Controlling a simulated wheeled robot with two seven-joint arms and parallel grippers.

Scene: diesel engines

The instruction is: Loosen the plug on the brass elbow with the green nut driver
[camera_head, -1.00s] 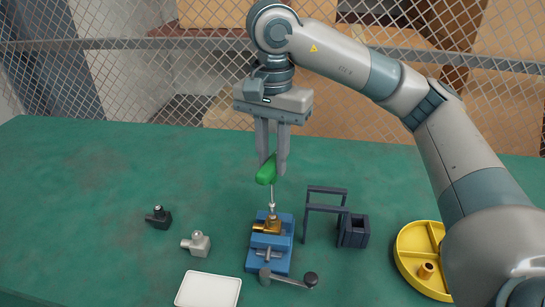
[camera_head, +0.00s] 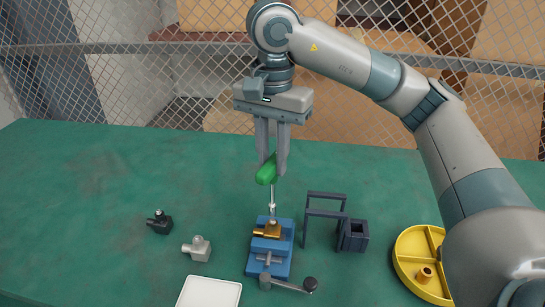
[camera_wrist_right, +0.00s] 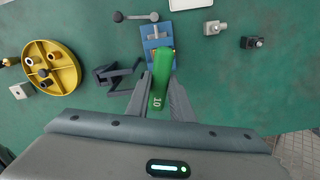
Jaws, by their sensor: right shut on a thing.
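The green nut driver (camera_head: 267,170) is held upright, slightly tilted, in my right gripper (camera_head: 272,168), which is shut on its handle. Its thin shaft points down and its tip meets, or is just over, the top of the brass elbow (camera_head: 268,229); the plug itself is too small to make out. The elbow sits in a blue vise (camera_head: 270,252) with a grey handle. In the right wrist view the green handle (camera_wrist_right: 160,78), marked 10, lies between the fingers and hides much of the elbow. My left gripper is not in view.
A black fitting (camera_head: 160,221) and a grey fitting (camera_head: 197,248) lie left of the vise, with a white tray (camera_head: 209,292) in front. A dark rack (camera_head: 352,234) and a yellow divided tray (camera_head: 412,262) stand to the right. The green table's left side is clear.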

